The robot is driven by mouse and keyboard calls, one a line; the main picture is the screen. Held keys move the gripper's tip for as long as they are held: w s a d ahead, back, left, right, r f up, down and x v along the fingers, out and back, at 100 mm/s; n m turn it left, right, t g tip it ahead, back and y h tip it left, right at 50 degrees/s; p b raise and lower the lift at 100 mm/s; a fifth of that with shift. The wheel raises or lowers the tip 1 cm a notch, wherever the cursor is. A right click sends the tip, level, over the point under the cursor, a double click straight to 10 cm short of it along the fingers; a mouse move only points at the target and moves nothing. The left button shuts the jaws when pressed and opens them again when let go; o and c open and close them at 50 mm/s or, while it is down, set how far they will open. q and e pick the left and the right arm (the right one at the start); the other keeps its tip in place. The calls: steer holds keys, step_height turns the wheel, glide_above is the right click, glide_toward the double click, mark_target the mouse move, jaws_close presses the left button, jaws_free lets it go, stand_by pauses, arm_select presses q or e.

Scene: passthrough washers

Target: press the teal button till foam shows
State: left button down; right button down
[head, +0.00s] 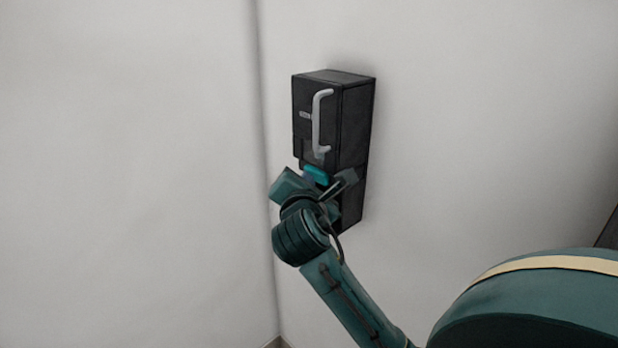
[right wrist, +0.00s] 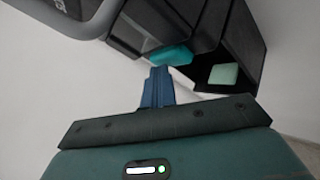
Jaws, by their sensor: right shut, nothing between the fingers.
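A black dispenser (head: 356,130) is fixed to the wall, with the teal button (head: 316,174) low on its front. The button also shows in the right wrist view (right wrist: 171,55), at the lower edge of the upper housing. My right gripper (head: 309,183) is just in front of and below the button. In the right wrist view its blue fingers (right wrist: 159,72) are shut and empty, their tips close to the button; I cannot tell whether they touch. A pale green patch (right wrist: 222,74) lies in the dispenser's lower recess; I cannot tell what it is. My left gripper is out of view.
A grey handle (head: 318,122) stands out from the dispenser's front above the button. A wall corner runs vertically just left of the dispenser. The walls on both sides are bare.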

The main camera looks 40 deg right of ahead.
steer(key=shift+a+r, duration=0.1)
steer(key=shift+s+a+p, duration=0.15)
steer(key=shift+a+p, duration=0.4)
steer(key=shift+a, duration=0.5)
steer(key=shift+a, duration=0.15)
steer(key=a+p, duration=0.2)
steer(key=a, duration=0.2)
steer(key=shift+s+a, duration=0.15)
steer(key=shift+a, duration=0.25)
stand_by(0.6)
